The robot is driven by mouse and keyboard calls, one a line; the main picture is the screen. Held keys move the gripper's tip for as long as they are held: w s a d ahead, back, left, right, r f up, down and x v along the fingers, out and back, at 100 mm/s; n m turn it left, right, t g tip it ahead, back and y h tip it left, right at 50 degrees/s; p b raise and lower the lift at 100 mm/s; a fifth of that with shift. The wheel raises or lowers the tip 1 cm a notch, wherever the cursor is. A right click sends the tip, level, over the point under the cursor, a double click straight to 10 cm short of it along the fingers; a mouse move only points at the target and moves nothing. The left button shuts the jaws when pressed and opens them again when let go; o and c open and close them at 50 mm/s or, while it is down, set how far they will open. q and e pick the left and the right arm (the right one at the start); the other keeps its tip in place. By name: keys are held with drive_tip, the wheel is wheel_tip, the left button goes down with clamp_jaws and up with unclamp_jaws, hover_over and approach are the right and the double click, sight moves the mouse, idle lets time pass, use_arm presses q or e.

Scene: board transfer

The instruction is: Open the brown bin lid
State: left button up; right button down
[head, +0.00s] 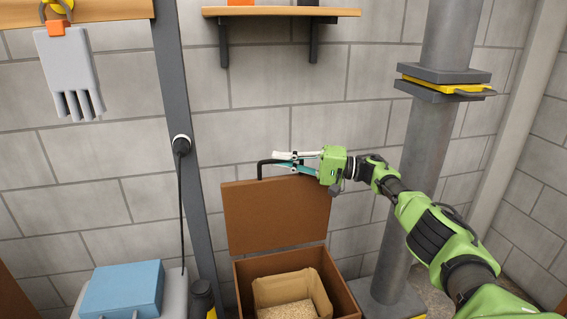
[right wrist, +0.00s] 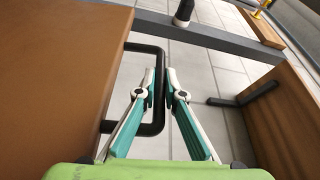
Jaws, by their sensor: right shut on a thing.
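The brown bin (head: 345,300) stands on the floor against the wall. Its brown lid (head: 275,218) stands up at the back, raised nearly upright, so the bin's inside shows. A black handle (head: 260,171) is at the lid's top edge. My right gripper (head: 277,160) is shut on this handle. In the right wrist view, the fingers (right wrist: 163,78) pinch the black handle bar (right wrist: 151,129), with the brown lid (right wrist: 60,75) on the left. My left gripper is not in view.
An open sack (head: 290,290) with pale grainy contents sits in the bin. A grey pipe (head: 400,190) rises to the right. A blue box (head: 122,290) is at lower left. A wooden shelf (head: 281,11) is on the wall above.

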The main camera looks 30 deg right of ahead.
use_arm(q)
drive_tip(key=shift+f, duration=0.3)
use_arm(e)
drive_tip(key=shift+w+d, duration=0.15)
drive_tip(key=shift+w, duration=0.45)
drive_tip(key=c, duration=2.1)
unclamp_jaws()
drive_tip(key=shift+c, duration=0.2)
drive_tip(key=shift+d, duration=0.1)
drive_tip(key=v, duration=0.7)
drive_tip(key=shift+s, duration=0.2)
drive_tip(key=shift+d, duration=0.15)
